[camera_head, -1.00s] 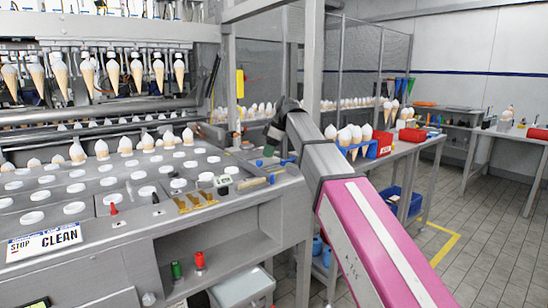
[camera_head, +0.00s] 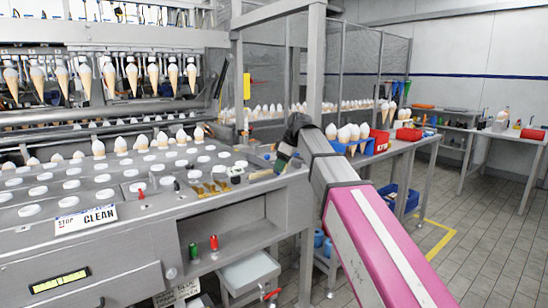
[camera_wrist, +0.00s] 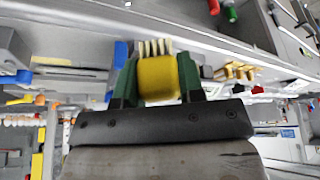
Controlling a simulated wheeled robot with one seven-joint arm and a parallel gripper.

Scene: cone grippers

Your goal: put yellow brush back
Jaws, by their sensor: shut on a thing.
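The yellow brush (camera_wrist: 158,78), a block with pale bristles, is between the green fingers of my gripper (camera_wrist: 156,86) in the wrist view. My gripper is shut on it, with the bristles pointing away from the wrist. In the head view my gripper (camera_head: 281,163) is at the right end of the machine's top, by its edge. The brush cannot be made out there, and whether it touches the machine is unclear.
The machine top (camera_head: 120,205) carries white caps, brass pieces (camera_head: 210,188) and a CLEAN sign (camera_head: 86,219). Green and red bottles (camera_head: 214,243) stand on a shelf below. A red bin (camera_head: 368,146) is on the bench behind my arm. Floor at right is clear.

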